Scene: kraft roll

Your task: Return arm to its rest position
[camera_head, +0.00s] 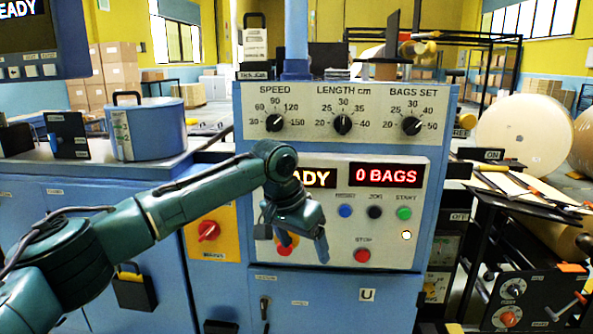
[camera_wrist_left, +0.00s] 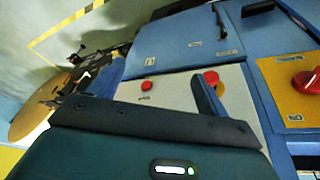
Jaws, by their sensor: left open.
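My left arm reaches in from the left in the head view, with its left gripper (camera_head: 294,240) in front of the lower left of the blue control panel (camera_head: 340,265). The gripper is open and I see nothing held between its fingers. It covers part of the READY display and a red button with a yellow base. The left wrist view shows one finger (camera_wrist_left: 207,105) over the panel face, beside the red buttons. My right gripper is not in view.
The panel has three knobs, a "0 BAGS" display (camera_head: 387,174), a green START button (camera_head: 404,213) and a red STOP button (camera_head: 362,255). A blue pot (camera_head: 150,130) stands on the left cabinet. Large paper rolls (camera_head: 525,133) and a black frame stand at right.

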